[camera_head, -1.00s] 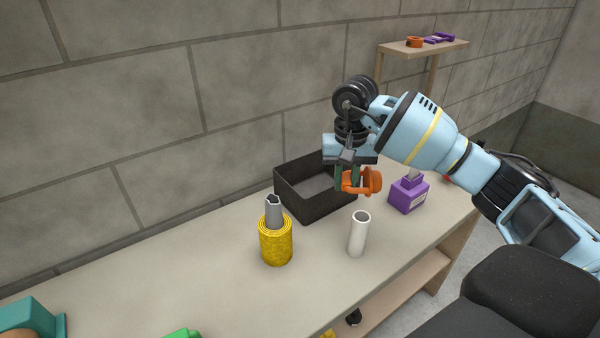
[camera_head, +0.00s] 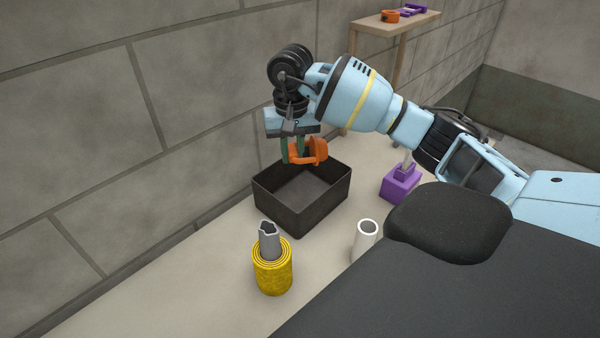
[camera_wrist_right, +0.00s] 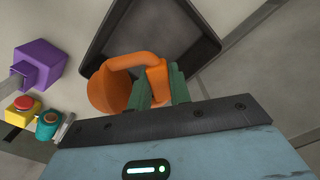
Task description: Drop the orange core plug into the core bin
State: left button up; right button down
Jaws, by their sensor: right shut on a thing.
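The orange core plug (camera_head: 316,150) is held by my right gripper (camera_head: 297,155), whose green fingers are shut on its handle. It hangs above the core bin (camera_head: 296,216), a dark, open-topped box on the bench. In the head view the plug shows over the bin's back part, clear of its walls. In the right wrist view the plug (camera_wrist_right: 109,90) is close to the fingers (camera_wrist_right: 158,84), with the bin (camera_wrist_right: 205,38) behind it. The part of the bin floor that I can see is empty. My left gripper is out of view.
A yellow roll (camera_head: 272,268) with a grey core stands in front of the bin. A white tube (camera_head: 365,236) stands right of it, partly behind a dark part of me. A purple block (camera_head: 400,185) sits right of the bin. A small shelf (camera_head: 385,24) is at the back.

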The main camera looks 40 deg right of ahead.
notch_tip(320, 180, down, 6)
jog(key=shift+w+r+b, duration=0.1)
jog(key=shift+r+b, duration=0.15)
jog(key=shift+b, duration=0.65)
jog(key=c, duration=1.2)
grip_release()
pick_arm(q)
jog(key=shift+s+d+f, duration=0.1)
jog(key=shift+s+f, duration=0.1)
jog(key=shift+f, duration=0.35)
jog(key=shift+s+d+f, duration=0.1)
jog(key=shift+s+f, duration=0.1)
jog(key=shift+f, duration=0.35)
pick_arm(e)
notch_tip(320, 180, up, 6)
jog(key=shift+r, duration=0.15)
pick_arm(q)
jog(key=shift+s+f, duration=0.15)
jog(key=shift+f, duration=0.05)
pick_arm(e)
jog(key=shift+r, duration=0.75)
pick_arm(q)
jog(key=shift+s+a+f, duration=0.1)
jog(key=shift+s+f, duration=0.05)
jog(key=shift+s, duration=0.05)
pick_arm(e)
jog(key=shift+f, duration=0.1)
